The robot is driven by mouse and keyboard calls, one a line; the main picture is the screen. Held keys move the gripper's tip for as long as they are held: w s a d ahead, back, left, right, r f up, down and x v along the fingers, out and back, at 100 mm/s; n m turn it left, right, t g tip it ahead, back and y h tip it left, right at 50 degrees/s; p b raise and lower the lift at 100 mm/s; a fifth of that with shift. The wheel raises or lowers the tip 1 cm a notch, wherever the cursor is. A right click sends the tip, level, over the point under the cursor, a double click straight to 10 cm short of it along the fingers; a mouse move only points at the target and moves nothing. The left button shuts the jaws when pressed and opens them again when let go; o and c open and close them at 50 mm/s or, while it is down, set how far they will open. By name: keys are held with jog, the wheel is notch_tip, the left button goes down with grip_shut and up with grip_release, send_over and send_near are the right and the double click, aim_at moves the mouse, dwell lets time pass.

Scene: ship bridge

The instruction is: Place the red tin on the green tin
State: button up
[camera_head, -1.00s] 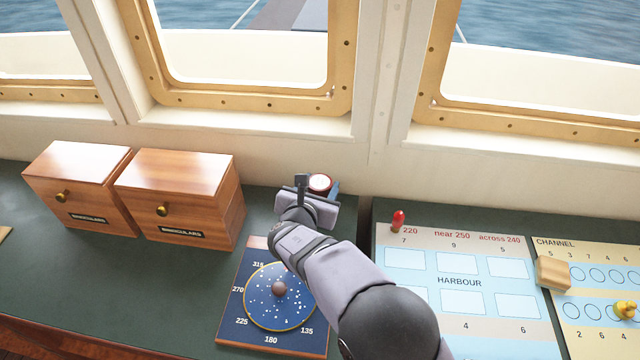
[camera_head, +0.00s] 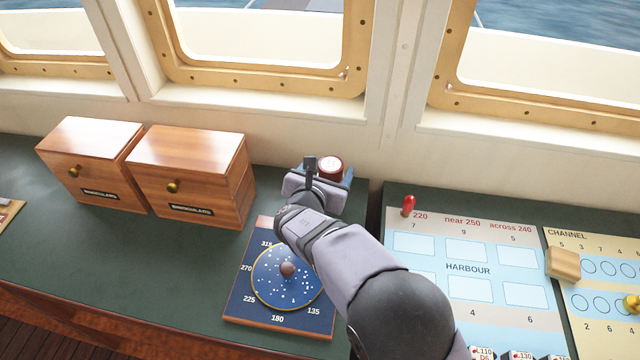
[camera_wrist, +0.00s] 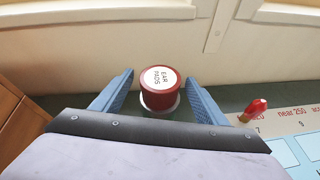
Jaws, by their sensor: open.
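The red tin (camera_wrist: 158,90) has a white lid label reading "EAR PADS". It stands upright against the back wall in the wrist view, and its white-topped lid also shows in the head view (camera_head: 330,167). A pale grey-green band (camera_wrist: 160,110) shows just below it; I cannot tell if this is the green tin. My gripper (camera_wrist: 159,78) is open, with one blue finger on each side of the red tin and a visible gap on both sides. In the head view my gripper (camera_head: 322,183) hides the tin's lower part.
Two wooden binocular boxes (camera_head: 190,150) stand to the left. A blue compass board (camera_head: 287,290) lies in front of my gripper. A red peg (camera_head: 408,205) stands on the harbour chart (camera_head: 468,270) to the right. A wooden block (camera_head: 562,263) lies further right.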

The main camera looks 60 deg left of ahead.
jog(key=b+v, duration=0.2)
jog(key=v, duration=0.8)
jog(key=shift+s+d+r+b, duration=0.15)
jog(key=shift+s+r+b, duration=0.05)
jog(key=shift+b, duration=0.2)
jog(key=w+d+f+m+h+p, duration=0.2)
jog(key=w+d+m+h, duration=0.8)
jog(key=w+d, duration=1)
jog(key=d+f+m+g, duration=0.25)
jog(key=d+m, duration=0.55)
jog(key=d, duration=0.6)
jog(key=s+d+f+m+g, duration=0.1)
jog(key=s+d+m+g, duration=0.2)
jog(key=d+m, duration=0.5)
jog(key=s+d+f+m+g, duration=0.1)
jog(key=s+d+m+g, duration=0.3)
jog(key=d, duration=0.6)
jog(key=s+d+f+m+b, duration=0.1)
jog(key=s+d+f+m, duration=0.2)
jog(key=m, duration=0.3)
jog(key=s+d+f+m+g+y+b, duration=0.1)
jog(key=s+d+f+m, duration=0.1)
jog(key=s+m, duration=0.3)
jog(key=shift+s+d+f+m, duration=0.3)
jog(key=shift+d+f+m, duration=0.15)
jog(key=shift+m, duration=0.25)
